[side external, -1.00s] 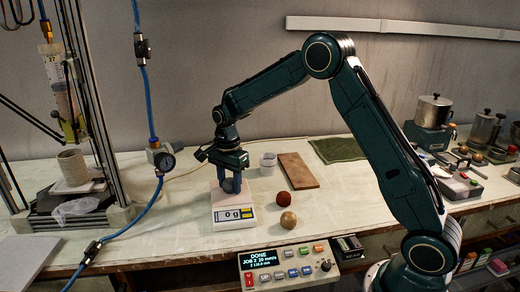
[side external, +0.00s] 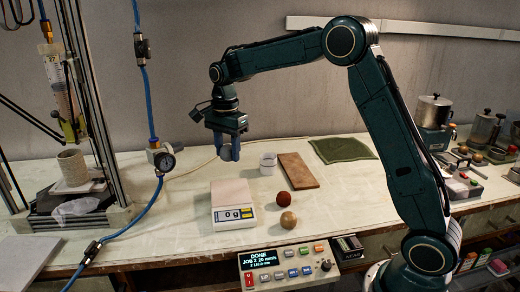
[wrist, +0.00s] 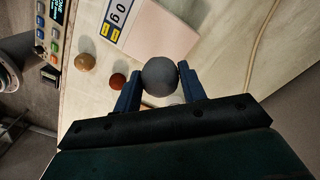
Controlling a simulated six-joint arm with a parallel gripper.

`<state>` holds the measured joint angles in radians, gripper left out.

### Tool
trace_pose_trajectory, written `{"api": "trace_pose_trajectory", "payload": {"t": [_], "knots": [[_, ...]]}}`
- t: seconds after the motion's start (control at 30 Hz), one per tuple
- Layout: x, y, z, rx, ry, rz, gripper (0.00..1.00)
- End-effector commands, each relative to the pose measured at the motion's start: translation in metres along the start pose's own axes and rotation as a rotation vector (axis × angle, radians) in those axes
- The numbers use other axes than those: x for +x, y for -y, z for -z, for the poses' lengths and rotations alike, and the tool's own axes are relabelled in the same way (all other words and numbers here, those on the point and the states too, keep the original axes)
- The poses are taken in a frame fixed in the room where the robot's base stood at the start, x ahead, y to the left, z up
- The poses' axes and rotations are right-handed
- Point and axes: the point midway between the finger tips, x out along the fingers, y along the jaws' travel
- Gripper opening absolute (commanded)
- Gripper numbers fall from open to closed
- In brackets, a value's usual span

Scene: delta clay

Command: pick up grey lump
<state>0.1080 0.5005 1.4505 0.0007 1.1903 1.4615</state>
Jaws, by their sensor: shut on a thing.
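The grey lump (wrist: 160,77) is a round ball between the two blue fingers of my gripper (wrist: 160,85) in the wrist view. Both fingers press on its sides. In the side view my gripper (side external: 228,153) hangs above the table, up and behind the scale (side external: 233,218). The lump is hard to make out there between the fingers. The scale's pale pink top plate is bare, and its display reads 0 g.
A dark red ball (side external: 283,198) and a tan ball (side external: 288,221) lie right of the scale. A control box (side external: 288,264) stands at the front edge. A printer frame stands at left.

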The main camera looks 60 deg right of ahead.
Motion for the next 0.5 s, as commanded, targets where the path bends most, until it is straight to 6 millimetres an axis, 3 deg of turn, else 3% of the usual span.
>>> {"api": "trace_pose_trajectory", "payload": {"t": [0.2, 0.5], "knots": [[-0.049, 0.001, 0.000, 0.000, 0.000, 0.005, 0.17], [-0.087, 0.001, 0.000, 0.000, 0.000, 0.002, 0.17]]}}
